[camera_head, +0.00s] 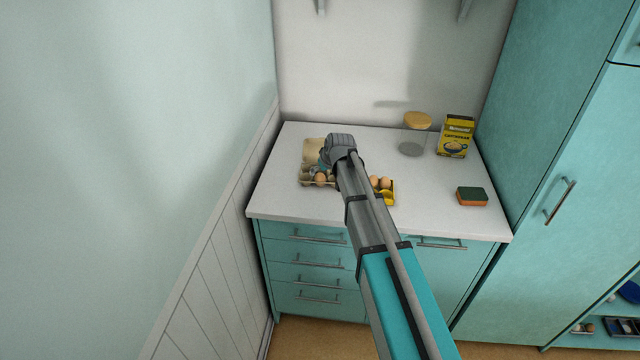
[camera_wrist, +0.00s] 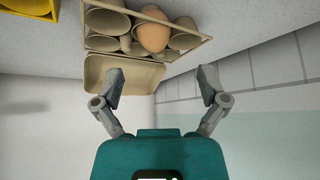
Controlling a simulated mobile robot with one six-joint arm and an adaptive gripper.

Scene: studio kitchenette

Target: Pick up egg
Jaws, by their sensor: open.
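In the wrist view, one brown egg (camera_wrist: 153,36) sits in a cup of an open grey-beige egg carton (camera_wrist: 112,44). The other cups visible there look empty. My gripper (camera_wrist: 163,82) is open and empty, its two fingers spread on either side of the carton's lid, below the egg in the picture. In the head view, the carton (camera_head: 312,183) stands on the left of the counter with an egg (camera_head: 320,179) in it. My gripper's fingertips are hidden behind my arm there. More brown eggs (camera_head: 385,183) lie in a yellow container (camera_head: 390,198) right of my arm.
The white counter (camera_head: 440,215) also holds a glass jar with a wooden lid (camera_head: 417,121), a yellow box (camera_head: 456,137) and a green-orange sponge (camera_head: 471,196). A wall bounds the left side; a tall teal cabinet (camera_head: 560,150) bounds the right.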

